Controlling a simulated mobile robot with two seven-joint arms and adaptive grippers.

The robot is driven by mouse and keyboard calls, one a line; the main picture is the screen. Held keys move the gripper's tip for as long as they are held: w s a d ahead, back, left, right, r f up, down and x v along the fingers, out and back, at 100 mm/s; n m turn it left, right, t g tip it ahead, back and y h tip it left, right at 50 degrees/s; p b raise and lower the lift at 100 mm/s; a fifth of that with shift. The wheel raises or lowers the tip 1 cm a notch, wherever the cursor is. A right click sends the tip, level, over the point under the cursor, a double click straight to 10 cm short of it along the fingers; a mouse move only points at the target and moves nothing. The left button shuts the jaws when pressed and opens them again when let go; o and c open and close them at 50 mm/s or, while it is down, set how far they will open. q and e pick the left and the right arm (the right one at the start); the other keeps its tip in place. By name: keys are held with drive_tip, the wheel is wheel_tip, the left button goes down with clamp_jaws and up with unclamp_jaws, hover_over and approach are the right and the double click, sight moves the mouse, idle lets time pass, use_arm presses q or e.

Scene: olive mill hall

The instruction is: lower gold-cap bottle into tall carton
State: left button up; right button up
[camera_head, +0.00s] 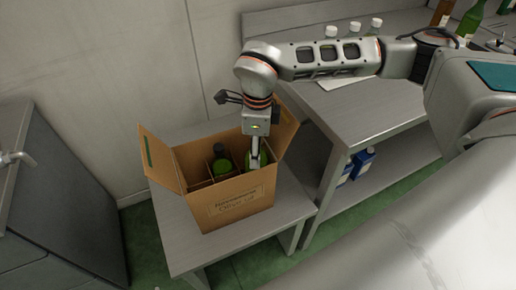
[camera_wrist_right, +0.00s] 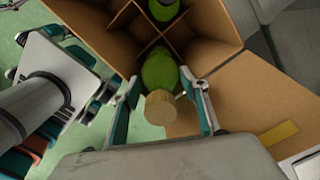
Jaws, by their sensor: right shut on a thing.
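The tall carton (camera_head: 240,196) stands open on a low grey table, with its flaps spread and cardboard dividers inside. My right gripper (camera_head: 256,152) reaches down into its right part, shut on the gold-cap bottle. In the right wrist view, the bottle's gold cap (camera_wrist_right: 160,106) and green body (camera_wrist_right: 159,70) sit between the fingers (camera_wrist_right: 165,98), with the body at the dividers. The bottle's bottom is hidden, so I cannot tell whether it touches the carton floor. My left gripper is not in view.
Another green bottle (camera_head: 220,162) stands in a neighbouring compartment. The carton's right flap (camera_head: 286,130) rises close beside my gripper. A grey workbench (camera_head: 350,108) stands to the right, with white-capped bottles (camera_head: 353,30) on top and blue containers (camera_head: 362,160) on its lower shelf.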

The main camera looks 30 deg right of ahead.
drive_tip(key=shift+g, duration=0.3)
drive_tip(key=f, duration=0.4)
drive_tip(key=f+b, duration=0.1)
drive_tip(key=f, duration=0.2)
drive_tip(key=shift+w+a+f, duration=0.1)
drive_tip(key=shift+w, duration=0.25)
clamp_jaws()
drive_tip(key=shift+s+f, duration=0.25)
drive_tip(key=shift+f, duration=0.6)
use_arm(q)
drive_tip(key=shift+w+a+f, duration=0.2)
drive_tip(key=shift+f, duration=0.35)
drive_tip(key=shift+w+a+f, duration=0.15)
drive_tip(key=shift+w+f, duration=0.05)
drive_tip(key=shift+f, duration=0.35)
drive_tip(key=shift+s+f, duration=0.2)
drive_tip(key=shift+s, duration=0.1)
use_arm(e)
drive_tip(key=shift+s+f, duration=0.1)
drive_tip(key=shift+f, duration=0.05)
drive_tip(key=o, duration=1.5)
unclamp_jaws()
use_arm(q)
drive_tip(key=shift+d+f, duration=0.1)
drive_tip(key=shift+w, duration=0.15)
